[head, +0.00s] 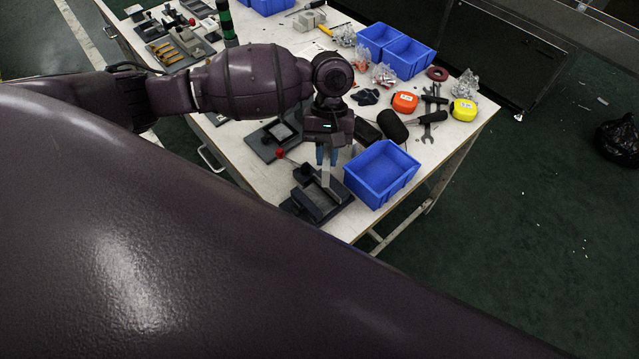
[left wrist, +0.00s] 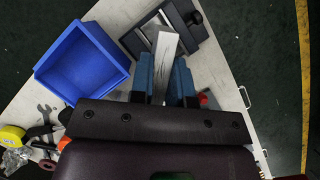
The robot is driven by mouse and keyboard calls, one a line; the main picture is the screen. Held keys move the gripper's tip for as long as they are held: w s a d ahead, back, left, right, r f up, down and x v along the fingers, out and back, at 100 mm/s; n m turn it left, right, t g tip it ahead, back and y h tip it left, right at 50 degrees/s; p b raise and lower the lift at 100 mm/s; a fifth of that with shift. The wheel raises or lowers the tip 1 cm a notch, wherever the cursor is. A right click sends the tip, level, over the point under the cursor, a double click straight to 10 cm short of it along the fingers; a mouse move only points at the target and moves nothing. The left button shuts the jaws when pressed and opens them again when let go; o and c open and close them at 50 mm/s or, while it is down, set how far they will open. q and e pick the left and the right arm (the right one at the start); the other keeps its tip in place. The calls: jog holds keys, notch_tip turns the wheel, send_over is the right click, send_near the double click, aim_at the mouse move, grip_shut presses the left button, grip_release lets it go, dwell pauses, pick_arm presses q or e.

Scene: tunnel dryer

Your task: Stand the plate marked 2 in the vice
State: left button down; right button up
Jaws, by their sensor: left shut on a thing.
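My left gripper (head: 327,158) is above the near end of the bench, its blue fingers shut on a narrow pale metal plate (head: 326,178). The plate hangs upright below the fingers, nearly edge-on in the head view. It also shows between the fingers in the left wrist view (left wrist: 166,58); I cannot read its mark. The dark vice (head: 326,211) is directly below, and also shows in the left wrist view (left wrist: 200,26). The plate's lower end overlaps the vice; I cannot tell whether it is between the jaws or just above them. My right gripper is not in view.
A blue bin (head: 382,174) stands close to the right of the vice. A dark fixture with a pale square (head: 279,132) and a red knob (head: 279,153) is behind it to the left. Tools, tape measures (head: 404,102) and more blue bins (head: 407,57) crowd the bench further back.

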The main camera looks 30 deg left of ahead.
pick_arm(q)
notch_tip(320, 180, up, 8)
jog(key=r+n+t+h, duration=0.1)
jog(key=n+t+h, duration=0.1)
jog(key=n, duration=0.6)
jog(key=n+b, duration=0.1)
jog(key=b, duration=0.3)
send_over(321, 197)
notch_tip(321, 197, down, 15)
notch_tip(321, 197, down, 4)
jog(key=shift+r+t, duration=0.1)
jog(key=shift+t, duration=0.2)
jog(key=shift+f, duration=0.45)
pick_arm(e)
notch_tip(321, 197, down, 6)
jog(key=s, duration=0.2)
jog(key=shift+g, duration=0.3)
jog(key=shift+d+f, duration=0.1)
pick_arm(q)
jog(key=c, duration=1.1)
grip_release()
jog(key=shift+f, duration=0.1)
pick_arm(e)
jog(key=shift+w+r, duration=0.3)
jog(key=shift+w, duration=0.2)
